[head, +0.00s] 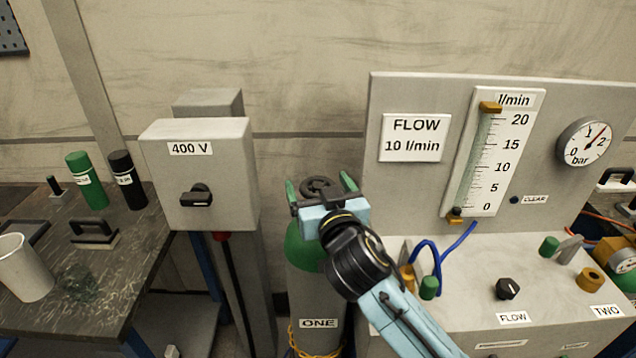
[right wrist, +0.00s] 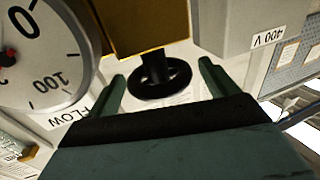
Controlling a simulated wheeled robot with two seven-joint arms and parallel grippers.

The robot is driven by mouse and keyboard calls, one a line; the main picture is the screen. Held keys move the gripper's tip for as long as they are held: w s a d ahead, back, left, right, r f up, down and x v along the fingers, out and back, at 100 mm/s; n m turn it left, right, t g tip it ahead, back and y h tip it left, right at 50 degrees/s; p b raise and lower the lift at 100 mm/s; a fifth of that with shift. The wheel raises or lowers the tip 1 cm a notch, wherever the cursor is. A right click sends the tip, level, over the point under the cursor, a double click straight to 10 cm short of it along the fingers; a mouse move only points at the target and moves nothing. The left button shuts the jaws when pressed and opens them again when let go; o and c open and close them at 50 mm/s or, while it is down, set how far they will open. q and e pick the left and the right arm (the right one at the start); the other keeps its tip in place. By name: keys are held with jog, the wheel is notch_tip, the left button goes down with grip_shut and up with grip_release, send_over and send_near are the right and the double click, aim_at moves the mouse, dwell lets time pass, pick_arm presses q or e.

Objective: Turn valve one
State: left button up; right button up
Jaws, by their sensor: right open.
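Valve one is a dark round handwheel (head: 320,188) on top of the green-shouldered grey gas cylinder labelled ONE (head: 306,258). In the right wrist view the black handwheel (right wrist: 160,80) shows on its dark stem, between and just beyond the fingertips. My right gripper (head: 320,184) is open, with one green finger on each side of the handwheel. The fingers also show in the right wrist view (right wrist: 160,76), apart from the wheel's rim. Whether they touch it is not visible. My left gripper is not in view.
A grey 400 V switch box (head: 200,170) stands left of the cylinder. The flow panel (head: 400,190) with its gauge (head: 586,142) stands to the right. A dark bench (head: 110,290) at left carries a white cup (head: 24,268). A large dial (right wrist: 40,50) is close in the wrist view.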

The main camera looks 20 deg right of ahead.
jog(key=shift+w, duration=0.35)
jog(key=shift+c, duration=0.4)
jog(key=c, duration=0.9)
jog(key=n+y+p, duration=0.2)
jog(key=y, duration=0.1)
jog(key=n+g+y+p, duration=0.1)
jog(key=n+y+p, duration=0.1)
jog(key=y+p, duration=0.1)
jog(key=shift+r+p, duration=0.2)
jog(key=shift+p, duration=0.1)
jog(key=shift+f+n+g+y+p, duration=0.15)
jog(key=shift+n+g+y+p, duration=0.55)
jog(key=shift+y, duration=0.6)
jog(key=o, duration=1)
